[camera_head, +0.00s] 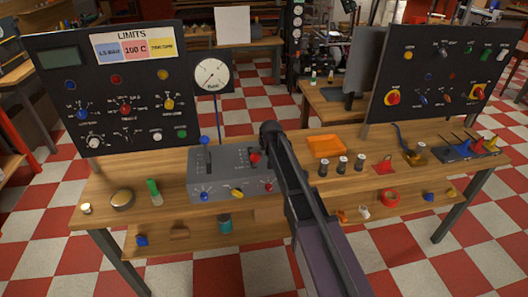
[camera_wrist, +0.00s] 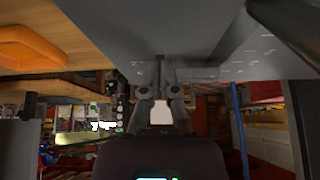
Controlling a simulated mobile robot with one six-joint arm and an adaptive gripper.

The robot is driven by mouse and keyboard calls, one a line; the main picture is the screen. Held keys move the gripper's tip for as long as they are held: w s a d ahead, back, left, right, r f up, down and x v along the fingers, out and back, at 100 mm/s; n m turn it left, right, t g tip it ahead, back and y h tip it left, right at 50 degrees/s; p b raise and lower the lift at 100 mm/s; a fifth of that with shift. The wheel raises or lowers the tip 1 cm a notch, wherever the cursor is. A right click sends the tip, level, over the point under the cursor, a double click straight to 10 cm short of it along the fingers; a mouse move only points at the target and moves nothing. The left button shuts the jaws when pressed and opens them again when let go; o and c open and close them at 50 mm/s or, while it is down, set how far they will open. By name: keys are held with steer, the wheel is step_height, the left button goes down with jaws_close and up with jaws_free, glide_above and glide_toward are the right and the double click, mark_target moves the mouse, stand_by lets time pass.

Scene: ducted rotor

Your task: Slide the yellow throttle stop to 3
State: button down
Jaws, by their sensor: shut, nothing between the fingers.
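A grey control box (camera_head: 213,182) with dark slots in its top stands on the wooden bench in the head view. A yellow piece (camera_head: 237,193), which looks like the throttle stop, is on its front face between a blue one (camera_head: 204,196) and a red one (camera_head: 269,187). The scale numbers are too small to read. My arm reaches over the right end of the box and hides part of it. My gripper (camera_wrist: 160,68) is shut and empty in the wrist view, close to a large grey surface. The yellow piece does not show there; I cannot tell whether the fingers touch anything.
A red-topped lever (camera_head: 255,158) and a blue-topped lever (camera_head: 205,140) rise from the box. A dial gauge (camera_head: 212,74) stands behind it. An orange tray (camera_head: 325,146) and several dark cylinders are right of my arm. A green-topped item (camera_head: 153,188) stands left of the box.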

steer(key=shift+w+a, duration=0.2)
steer(key=shift+w, duration=0.5)
stand_by(0.5)
steer(key=shift+s, duration=0.1)
steer(key=shift+s+d, duration=0.25)
steer(key=shift+s, duration=0.6)
stand_by(0.4)
steer(key=shift+p+v, duration=2.65)
steer(key=shift+v, duration=0.4)
